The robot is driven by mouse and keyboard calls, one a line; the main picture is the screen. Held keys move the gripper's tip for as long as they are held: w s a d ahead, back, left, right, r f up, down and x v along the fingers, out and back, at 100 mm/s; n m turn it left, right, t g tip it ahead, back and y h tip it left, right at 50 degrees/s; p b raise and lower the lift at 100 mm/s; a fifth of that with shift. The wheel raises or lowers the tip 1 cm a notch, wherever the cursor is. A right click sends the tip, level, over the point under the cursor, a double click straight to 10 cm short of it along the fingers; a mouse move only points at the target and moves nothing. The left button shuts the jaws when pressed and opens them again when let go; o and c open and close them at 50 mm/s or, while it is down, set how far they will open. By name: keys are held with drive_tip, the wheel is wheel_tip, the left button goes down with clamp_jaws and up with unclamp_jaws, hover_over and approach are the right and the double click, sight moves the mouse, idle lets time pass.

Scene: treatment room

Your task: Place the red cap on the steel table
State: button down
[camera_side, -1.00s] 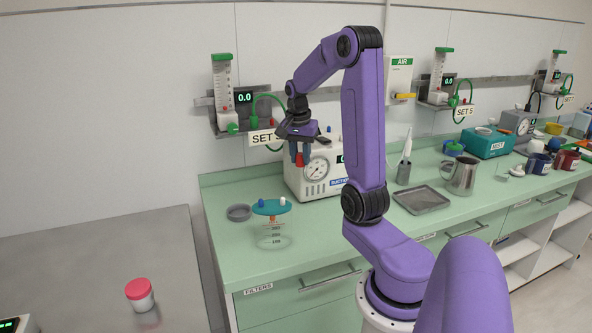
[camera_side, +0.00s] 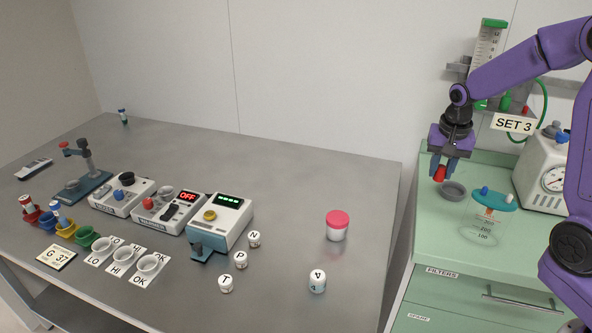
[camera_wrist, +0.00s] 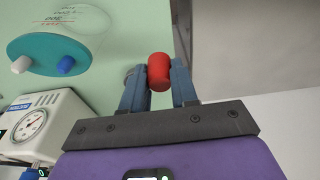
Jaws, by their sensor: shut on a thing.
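The red cap (camera_side: 439,174) is held between the two blue-grey fingers of my gripper (camera_side: 441,170), which is shut on it. In the side view my gripper hangs in the air above the left end of the green counter. In the wrist view the red cap (camera_wrist: 159,72) sits between the fingertips of my gripper (camera_wrist: 159,80), with the counter's edge and grey surface beyond. The steel table (camera_side: 300,150) is at the left in the side view, with its right edge short of my gripper.
On the steel table stand a white jar with a pinkish-red lid (camera_side: 337,226), several small lettered jars (camera_side: 317,281) and devices (camera_side: 222,222). A teal-lidded canister (camera_side: 492,200) and a grey dish (camera_side: 453,191) are on the counter. The table's back right is clear.

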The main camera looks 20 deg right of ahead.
drive_tip(key=s+a+f+n, duration=0.1)
drive_tip(key=a+f+n, duration=0.15)
drive_tip(key=a, duration=0.65)
drive_tip(key=s+a+f+n+y, duration=0.1)
drive_tip(key=a+n, duration=0.2)
drive_tip(key=a, duration=0.7)
drive_tip(key=s+a+f+n, duration=0.1)
drive_tip(key=a+f+n, duration=0.15)
drive_tip(key=a, duration=0.65)
hover_over(295, 252)
drive_tip(key=s, duration=0.1)
drive_tip(key=shift+n+t, duration=0.3)
drive_tip(key=shift+n, duration=0.1)
wheel_tip(295, 252, down, 9)
drive_tip(key=shift+d+r, duration=0.1)
drive_tip(key=shift+d, duration=0.05)
drive_tip(key=shift+w+f, duration=0.2)
drive_tip(key=shift+f, duration=1.65)
drive_tip(key=shift+f, duration=0.1)
drive_tip(key=c, duration=0.9)
unclamp_jaws()
drive_tip(key=shift+o, duration=0.2)
